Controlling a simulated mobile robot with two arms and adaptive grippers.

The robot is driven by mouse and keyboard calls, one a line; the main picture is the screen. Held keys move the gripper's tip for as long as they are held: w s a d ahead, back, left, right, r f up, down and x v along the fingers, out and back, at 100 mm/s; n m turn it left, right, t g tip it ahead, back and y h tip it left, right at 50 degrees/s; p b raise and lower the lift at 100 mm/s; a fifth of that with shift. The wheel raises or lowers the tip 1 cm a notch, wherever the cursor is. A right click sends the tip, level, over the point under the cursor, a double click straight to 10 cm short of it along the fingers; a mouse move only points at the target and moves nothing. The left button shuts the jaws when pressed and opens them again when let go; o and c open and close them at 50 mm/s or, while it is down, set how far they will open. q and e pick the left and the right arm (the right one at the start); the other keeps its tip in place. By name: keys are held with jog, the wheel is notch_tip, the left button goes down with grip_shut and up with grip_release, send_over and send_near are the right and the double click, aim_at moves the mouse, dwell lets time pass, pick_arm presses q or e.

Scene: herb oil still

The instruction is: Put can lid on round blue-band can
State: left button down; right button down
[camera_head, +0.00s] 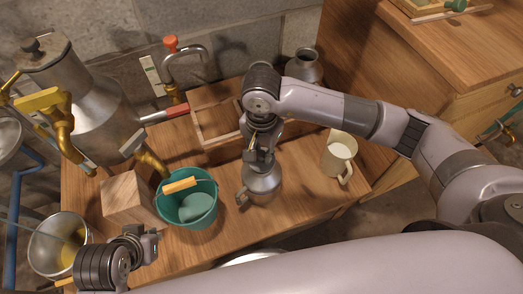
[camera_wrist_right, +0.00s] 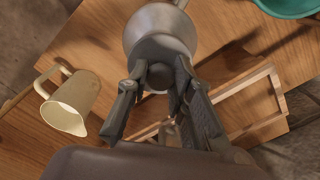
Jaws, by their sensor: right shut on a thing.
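A round metal can (camera_head: 262,184) with a side handle stands near the front of the wooden bench; no blue band shows on it. My right gripper (camera_head: 258,155) is directly above its mouth. In the right wrist view, the fingers (camera_wrist_right: 158,74) are shut on a small grey round piece, which looks like the can lid (camera_wrist_right: 160,78). The can's silver shoulder (camera_wrist_right: 158,24) is just beyond it. Whether the lid is seated is hidden by the fingers. My left gripper (camera_head: 143,244) is low at the left, its fingers unclear.
A teal bucket (camera_head: 187,211) and wooden block (camera_head: 126,198) stand left of the can. A cream jug (camera_head: 338,157) stands right. A shallow wooden tray (camera_head: 213,121) lies behind, with another metal can (camera_head: 303,68) at the back. A large still (camera_head: 88,100) is left.

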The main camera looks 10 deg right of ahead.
pick_arm(q)
jog(key=shift+w+d+r, duration=0.1)
jog(key=shift+w+d, duration=0.05)
jog(key=shift+w, duration=0.3)
jog(key=shift+w+t, duration=0.25)
jog(key=shift+t, duration=0.05)
jog(key=shift+w+d+r+t, duration=0.2)
jog(key=shift+w+d+t, duration=0.15)
jog(key=shift+w, duration=0.25)
pick_arm(e)
jog(key=shift+f, duration=0.1)
dwell(0.6)
pick_arm(q)
jog(key=shift+w+r+b, duration=0.1)
jog(key=shift+w+b, duration=0.1)
jog(key=shift+b, duration=0.1)
jog(key=shift+w+d+r+t+h, duration=0.2)
jog(key=shift+w+r+t+h, duration=0.1)
jog(key=shift+w+t, duration=0.2)
jog(key=shift+w+d+r, duration=0.1)
jog(key=shift+w, duration=0.4)
dwell(0.3)
pick_arm(e)
jog(key=c, duration=1.3)
grip_release()
jog(key=shift+o, duration=0.4)
